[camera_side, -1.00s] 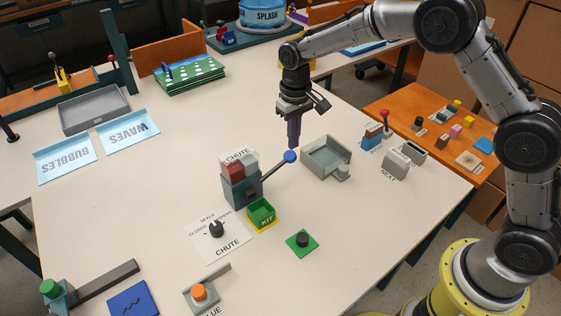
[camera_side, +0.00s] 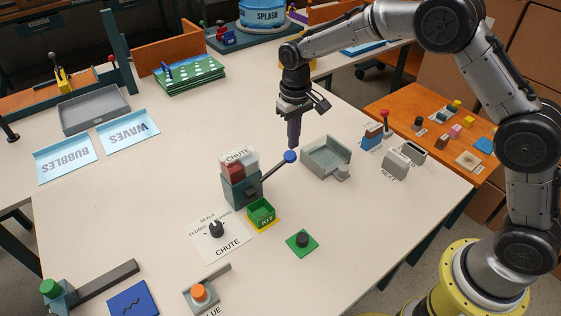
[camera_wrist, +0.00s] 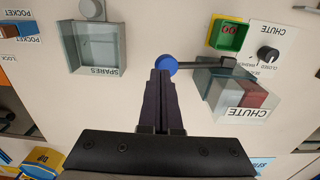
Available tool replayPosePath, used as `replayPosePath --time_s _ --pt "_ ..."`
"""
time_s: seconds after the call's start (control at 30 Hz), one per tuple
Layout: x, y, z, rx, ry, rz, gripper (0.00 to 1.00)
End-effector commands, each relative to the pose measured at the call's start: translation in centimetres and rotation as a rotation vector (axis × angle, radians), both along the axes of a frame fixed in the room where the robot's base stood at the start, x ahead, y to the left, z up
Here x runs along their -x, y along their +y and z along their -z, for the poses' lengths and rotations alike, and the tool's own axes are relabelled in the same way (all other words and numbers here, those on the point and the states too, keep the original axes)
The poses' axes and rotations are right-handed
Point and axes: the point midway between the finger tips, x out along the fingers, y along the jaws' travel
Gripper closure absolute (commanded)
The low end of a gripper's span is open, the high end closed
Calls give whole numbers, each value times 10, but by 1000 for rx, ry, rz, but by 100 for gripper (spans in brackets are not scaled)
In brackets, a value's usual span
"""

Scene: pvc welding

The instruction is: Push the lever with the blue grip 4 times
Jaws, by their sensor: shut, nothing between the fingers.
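The lever's round blue grip (camera_side: 290,156) sits at the upper right end of a dark rod. The rod slants up from the teal chute box (camera_side: 240,190), which has a clear top with red pieces inside. My gripper (camera_side: 293,146) is shut and empty, pointing down, with its tips right by the blue grip. In the wrist view the blue grip (camera_wrist: 166,65) lies just beyond the fingertips (camera_wrist: 160,74). Whether the fingers touch it I cannot tell.
A green kit bin (camera_side: 261,214) stands in front of the chute box. A grey spares tray (camera_side: 326,158) lies to the right of the grip. A chute dial (camera_side: 216,229) and a green pad with a black knob (camera_side: 302,240) are nearer the front.

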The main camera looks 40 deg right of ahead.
Motion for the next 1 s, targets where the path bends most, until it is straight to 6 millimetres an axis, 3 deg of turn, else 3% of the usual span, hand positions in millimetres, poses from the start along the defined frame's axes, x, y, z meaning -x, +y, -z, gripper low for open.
replayPosePath --time_s 1.0 --pt "0 0 27 0 2 0 100"
